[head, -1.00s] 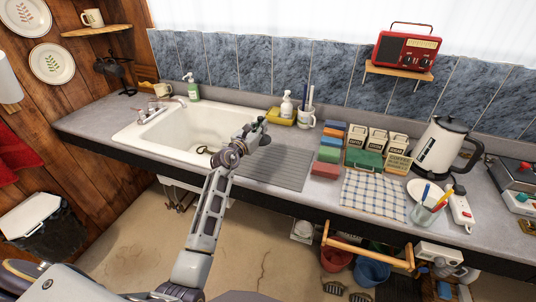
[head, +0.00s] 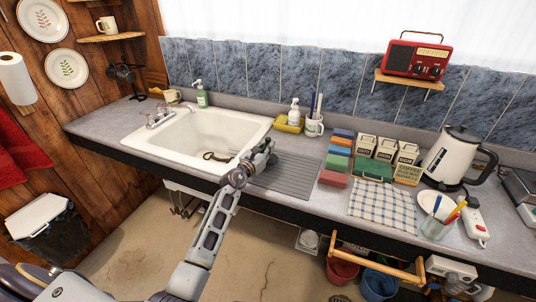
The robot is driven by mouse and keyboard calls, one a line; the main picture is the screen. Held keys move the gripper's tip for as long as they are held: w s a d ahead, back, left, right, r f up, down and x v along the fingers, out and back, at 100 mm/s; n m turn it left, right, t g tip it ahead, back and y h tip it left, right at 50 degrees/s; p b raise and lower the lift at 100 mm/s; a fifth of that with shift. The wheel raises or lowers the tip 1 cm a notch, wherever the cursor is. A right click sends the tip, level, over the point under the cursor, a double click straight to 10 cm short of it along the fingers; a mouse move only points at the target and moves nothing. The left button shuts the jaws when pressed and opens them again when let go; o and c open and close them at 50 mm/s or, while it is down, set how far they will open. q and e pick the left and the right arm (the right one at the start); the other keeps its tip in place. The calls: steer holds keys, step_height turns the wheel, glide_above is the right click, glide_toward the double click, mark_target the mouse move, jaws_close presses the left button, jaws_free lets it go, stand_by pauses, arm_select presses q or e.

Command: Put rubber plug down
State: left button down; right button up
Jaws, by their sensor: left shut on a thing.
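My left gripper (head: 264,152) is shut at the right edge of the white sink (head: 175,137), beside the grey ribbed drainboard (head: 290,174). Its jaws are small and dark in the head view. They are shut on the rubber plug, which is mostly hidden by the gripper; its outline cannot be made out. I cannot tell whether the plug touches the drainboard or the sink rim. A dark curved item (head: 216,157) lies in the sink basin, left of the gripper. My right gripper is not in view.
A soap bottle (head: 294,114) and a mug (head: 314,126) stand behind. Most of the drainboard is clear.

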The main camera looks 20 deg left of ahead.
arm_select(q)
steer(key=shift+f+b, duration=0.45)
steer(key=shift+f, duration=1.05)
steer(key=c, duration=1.5)
jaws_free()
steer(key=shift+f, duration=0.1)
steer(key=shift+c, duration=0.2)
steer(key=shift+s, duration=0.1)
steer(key=shift+s, duration=0.2)
steer(key=shift+s+a, duration=0.35)
steer(key=shift+s, duration=1.4)
steer(key=shift+s+a, duration=0.35)
steer(key=shift+s, duration=1.35)
steer(key=shift+s+a, duration=0.35)
steer(key=shift+s, duration=1.4)
steer(key=shift+s+a, duration=0.1)
steer(key=shift+s, duration=0.35)
